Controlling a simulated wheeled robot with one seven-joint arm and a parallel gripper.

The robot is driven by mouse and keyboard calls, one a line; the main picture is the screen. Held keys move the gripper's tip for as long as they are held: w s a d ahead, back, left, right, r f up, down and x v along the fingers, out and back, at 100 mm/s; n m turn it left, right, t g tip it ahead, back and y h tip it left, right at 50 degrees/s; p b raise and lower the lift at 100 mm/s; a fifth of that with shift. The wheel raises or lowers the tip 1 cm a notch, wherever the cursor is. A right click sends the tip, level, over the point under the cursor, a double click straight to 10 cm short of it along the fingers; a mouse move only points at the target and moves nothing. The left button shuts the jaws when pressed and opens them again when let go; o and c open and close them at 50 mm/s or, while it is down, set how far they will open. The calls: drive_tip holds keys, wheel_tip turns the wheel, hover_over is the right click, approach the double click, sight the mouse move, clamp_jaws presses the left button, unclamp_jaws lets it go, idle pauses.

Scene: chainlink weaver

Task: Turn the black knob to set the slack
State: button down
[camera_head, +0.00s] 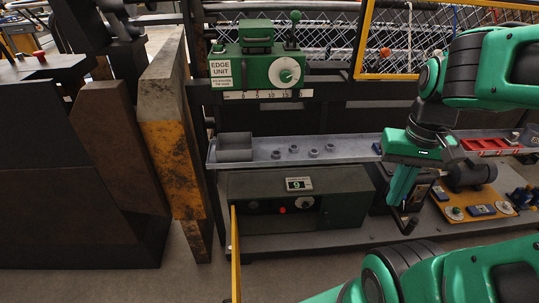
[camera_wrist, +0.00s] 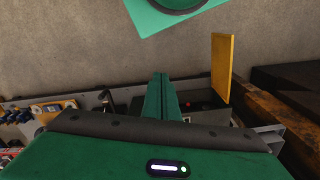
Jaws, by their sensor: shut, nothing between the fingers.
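The dark green control box (camera_head: 345,215) stands low on the lower shelf in the head view, with a display reading 9 (camera_head: 299,184) on top. I cannot tell for certain which is the black knob. My gripper (camera_head: 393,203) points down, right of the box front and apart from it. Its green fingers (camera_wrist: 160,76) are together and empty. In the wrist view the red button (camera_wrist: 187,104) shows right of the fingers; the knob is not distinguishable.
The green edge unit (camera_head: 258,68) with a white dial sits above. A grey tray (camera_head: 350,148) with several small nuts overhangs the box. A yellow upright panel (camera_head: 235,250) stands at the box's front left. A bent black handle (camera_head: 404,222) is beside my fingers. Floor in front is partly clear.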

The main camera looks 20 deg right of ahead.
drive_tip(key=shift+w, duration=0.1)
drive_tip(key=shift+w+f, duration=0.25)
drive_tip(key=shift+w, duration=0.25)
